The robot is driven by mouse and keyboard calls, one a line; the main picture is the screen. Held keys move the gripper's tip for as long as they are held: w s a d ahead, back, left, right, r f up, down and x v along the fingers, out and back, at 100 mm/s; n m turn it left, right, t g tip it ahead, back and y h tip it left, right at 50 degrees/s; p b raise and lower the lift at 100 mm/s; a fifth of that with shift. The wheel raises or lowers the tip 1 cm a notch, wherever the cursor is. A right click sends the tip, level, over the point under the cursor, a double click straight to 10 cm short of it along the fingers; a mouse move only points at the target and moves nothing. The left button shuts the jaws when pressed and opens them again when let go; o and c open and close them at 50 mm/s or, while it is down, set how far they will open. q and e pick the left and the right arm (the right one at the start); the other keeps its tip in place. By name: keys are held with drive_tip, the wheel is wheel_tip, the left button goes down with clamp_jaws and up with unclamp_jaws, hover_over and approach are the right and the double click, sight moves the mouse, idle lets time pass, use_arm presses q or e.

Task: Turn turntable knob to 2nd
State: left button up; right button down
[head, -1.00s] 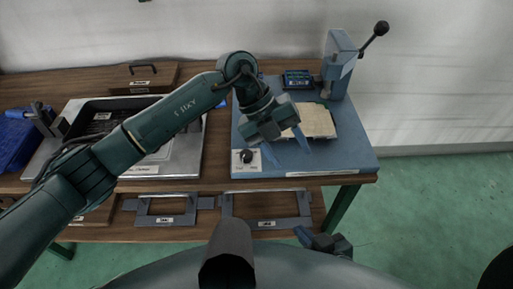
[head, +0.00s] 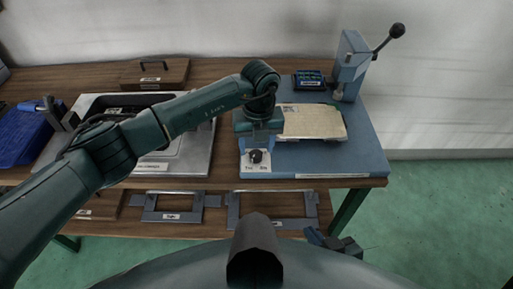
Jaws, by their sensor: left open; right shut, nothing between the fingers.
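The black turntable knob (head: 256,156) sits on a white label plate at the front left corner of the blue base (head: 330,157). Marks flank the knob, but they are too small to read, and I cannot tell its setting. My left gripper (head: 257,147) is open, pointing down just behind and above the knob in the picture. Its fingers show on either side; contact with the knob cannot be told. My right gripper (head: 334,243) is low at the bottom of the view, shut and empty, away from the bench.
A tan board (head: 313,121) lies on the blue base, with a lever press (head: 351,66) and a small dark panel (head: 309,80) behind. A metal tray (head: 187,161) lies to the left. The base's front right is clear.

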use_arm(q)
drive_tip(key=shift+f, duration=1.1)
drive_tip(key=c, duration=1)
drive_tip(key=shift+o, duration=0.2)
